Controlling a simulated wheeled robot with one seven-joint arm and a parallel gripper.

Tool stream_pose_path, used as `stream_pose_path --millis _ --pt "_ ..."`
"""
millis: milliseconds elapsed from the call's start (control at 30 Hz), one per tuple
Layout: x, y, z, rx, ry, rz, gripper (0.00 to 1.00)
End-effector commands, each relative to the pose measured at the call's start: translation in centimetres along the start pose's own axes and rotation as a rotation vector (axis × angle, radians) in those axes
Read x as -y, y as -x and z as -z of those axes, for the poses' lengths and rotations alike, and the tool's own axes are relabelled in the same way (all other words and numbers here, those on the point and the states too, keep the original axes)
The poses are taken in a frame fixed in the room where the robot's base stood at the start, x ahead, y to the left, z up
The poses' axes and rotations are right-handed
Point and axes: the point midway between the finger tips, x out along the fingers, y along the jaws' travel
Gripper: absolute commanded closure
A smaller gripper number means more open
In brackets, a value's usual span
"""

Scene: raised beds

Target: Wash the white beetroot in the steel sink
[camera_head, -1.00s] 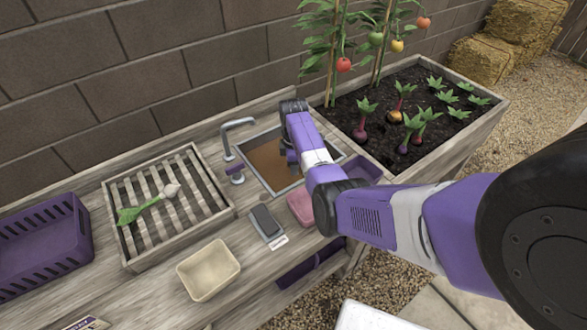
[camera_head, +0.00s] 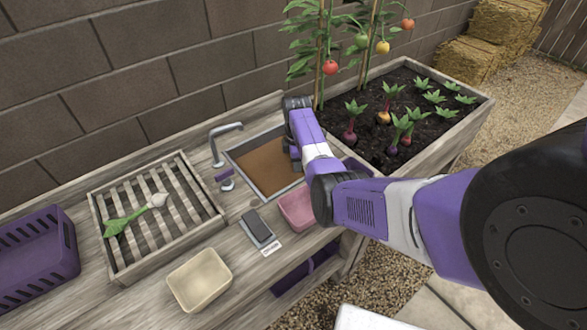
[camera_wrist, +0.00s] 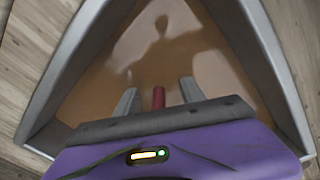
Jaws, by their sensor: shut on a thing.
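A pale white root (camera_head: 160,200) with green leaves, seemingly the white beetroot, lies on the slatted wooden rack (camera_head: 208,226) left of the sink. The steel sink (camera_head: 238,170) holds brown, murky water. My gripper (camera_wrist: 159,93) points down into the sink, low over or in the water. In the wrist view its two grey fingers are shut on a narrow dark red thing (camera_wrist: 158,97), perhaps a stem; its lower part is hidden. In the head view my arm hides the fingers.
A tap (camera_head: 222,133) stands at the sink's back left. A pink tub (camera_head: 297,207), a dark brush or sponge (camera_head: 257,226) and a cream tub (camera_head: 200,278) stand in front. A purple crate (camera_head: 35,255) is far left. A planted bed (camera_head: 455,133) adjoins at right.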

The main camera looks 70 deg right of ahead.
Motion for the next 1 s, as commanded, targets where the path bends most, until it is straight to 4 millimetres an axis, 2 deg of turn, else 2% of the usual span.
stream_pose_path --millis 267,1000 --pt "0.3 0.2 0.5 0.0 0.002 0.0 0.97" --pt "3.0 0.2 5.1 0.0 0.002 0.0 0.97"
